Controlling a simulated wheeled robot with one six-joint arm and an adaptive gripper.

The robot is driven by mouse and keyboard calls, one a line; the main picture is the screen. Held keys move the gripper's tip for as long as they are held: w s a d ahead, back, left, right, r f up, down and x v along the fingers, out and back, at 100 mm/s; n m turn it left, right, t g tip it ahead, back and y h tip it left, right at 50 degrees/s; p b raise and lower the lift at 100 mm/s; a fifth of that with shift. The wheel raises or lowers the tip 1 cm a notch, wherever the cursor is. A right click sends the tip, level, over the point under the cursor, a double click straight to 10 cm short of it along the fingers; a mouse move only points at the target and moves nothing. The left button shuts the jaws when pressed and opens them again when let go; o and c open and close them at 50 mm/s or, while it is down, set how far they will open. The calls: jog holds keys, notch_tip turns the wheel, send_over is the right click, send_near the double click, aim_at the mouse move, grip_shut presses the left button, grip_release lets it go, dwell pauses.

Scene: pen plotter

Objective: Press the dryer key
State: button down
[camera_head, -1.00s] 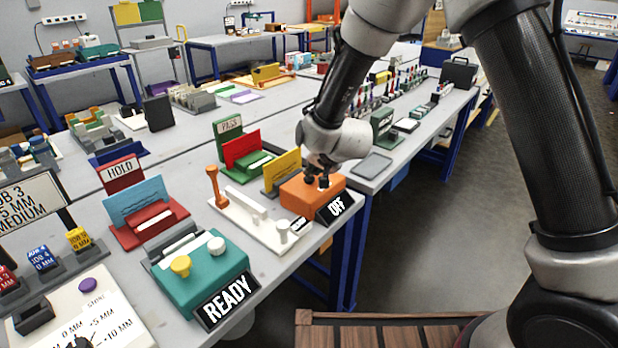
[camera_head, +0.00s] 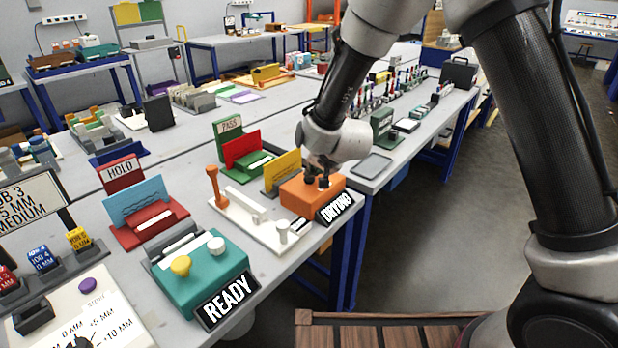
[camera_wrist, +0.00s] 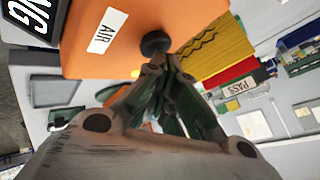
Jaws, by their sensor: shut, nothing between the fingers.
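The dryer is an orange box (camera_head: 312,196) at the right edge of the near table in the head view. Its black sign (camera_head: 336,207) reads "DRYING". In the wrist view the orange box (camera_wrist: 90,45) fills the upper left, with a white "AIR" label (camera_wrist: 107,31). A round black key (camera_wrist: 155,43) stands on it near its edge. My gripper (camera_head: 317,182) is shut and empty, pointing down at the top of the box. In the wrist view its fingertips (camera_wrist: 163,64) are right at the black key; whether they touch it I cannot tell.
A yellow card (camera_head: 283,172) stands just behind the dryer. A white tray (camera_head: 262,232) with an orange post lies to its left. A teal box (camera_head: 203,272) with a "READY" sign is nearer. A grey tablet (camera_head: 372,165) lies to the right.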

aim_at(312, 178)
jog(key=shift+r, duration=3.05)
jog(key=shift+s+a+f, duration=0.1)
jog(key=shift+s+f, duration=0.05)
jog(key=shift+s, duration=0.05)
jog(key=s+f+n+g, duration=0.1)
jog(key=s, duration=0.1)
jog(key=s+f+n+g, duration=0.1)
jog(key=s, duration=0.1)
jog(key=s+f+n+g, duration=0.1)
jog(key=s+g, duration=0.1)
jog(key=s, duration=0.1)
jog(key=shift+s+d+f, duration=0.1)
jog(key=shift+d+f, duration=0.1)
jog(key=s+d+r+h, duration=0.1)
jog(key=s+d+r, duration=0.5)
jog(key=d, duration=0.6)
jog(key=s+d+r+h, duration=0.1)
jog(key=s+d+r, duration=0.6)
jog(key=s+d, duration=0.3)
jog(key=s+d+r+h, duration=0.2)
jog(key=s+d+r, duration=0.5)
jog(key=d, duration=0.8)
jog(key=shift+s+d+n, duration=0.3)
jog(key=shift+s, duration=0.6)
